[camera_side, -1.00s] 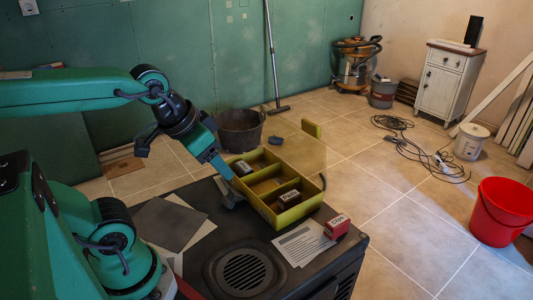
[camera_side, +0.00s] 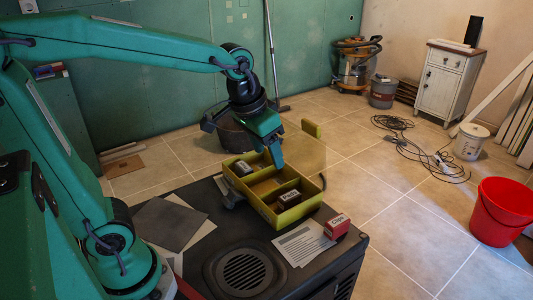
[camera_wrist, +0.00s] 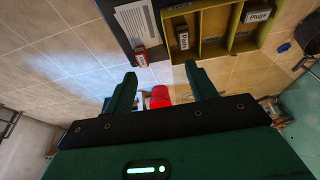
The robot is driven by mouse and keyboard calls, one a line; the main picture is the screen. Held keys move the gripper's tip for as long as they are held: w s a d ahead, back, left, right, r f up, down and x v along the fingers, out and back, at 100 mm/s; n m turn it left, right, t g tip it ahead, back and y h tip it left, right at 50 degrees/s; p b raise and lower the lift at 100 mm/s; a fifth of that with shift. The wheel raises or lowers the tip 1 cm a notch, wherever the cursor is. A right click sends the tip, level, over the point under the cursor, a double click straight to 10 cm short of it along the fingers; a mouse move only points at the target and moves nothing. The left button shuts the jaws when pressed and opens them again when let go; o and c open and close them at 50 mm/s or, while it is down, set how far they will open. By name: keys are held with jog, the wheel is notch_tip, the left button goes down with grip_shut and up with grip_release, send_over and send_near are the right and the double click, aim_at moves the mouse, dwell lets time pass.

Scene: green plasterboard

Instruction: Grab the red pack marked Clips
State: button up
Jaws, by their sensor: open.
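The red pack (camera_side: 337,226) with a white label top reading Clips stands on the dark worktop's right corner, beside a printed sheet, in the side view. My gripper (camera_side: 277,162) is over the yellow-green divided box (camera_side: 287,217), up and left of the pack, and touches nothing that I can see. In the wrist view my two fingers (camera_wrist: 160,70) are wide apart with nothing between them.
The box holds a pack (camera_side: 290,198) in its near compartment and another (camera_side: 242,168) marked Plugs in its far one. The printed sheet (camera_side: 303,243) lies left of the red pack. A round grille (camera_side: 245,272) is set in the worktop. A red bucket (camera_side: 503,212) stands on the floor.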

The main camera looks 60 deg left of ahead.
jog(key=w+d+f+g, duration=0.2)
jog(key=w+d+f, duration=0.25)
jog(key=w, duration=0.45)
jog(key=g, duration=0.1)
send_over(338, 220)
notch_tip(338, 220, down, 12)
jog(key=shift+s+d+r, duration=0.1)
jog(key=shift+d+r, duration=0.05)
jog(key=shift+r, duration=0.1)
jog(key=shift+d+f+g, duration=0.15)
jog(key=shift+f+g, duration=0.15)
jog(key=shift+f, duration=0.1)
jog(key=shift+f, duration=0.1)
jog(key=shift+f, duration=1.2)
jog(key=shift+f, duration=0.1)
jog(key=shift+a+f, duration=0.15)
jog(key=shift+f, duration=1.1)
jog(key=shift+a+f, duration=0.1)
jog(key=shift+f, duration=1.15)
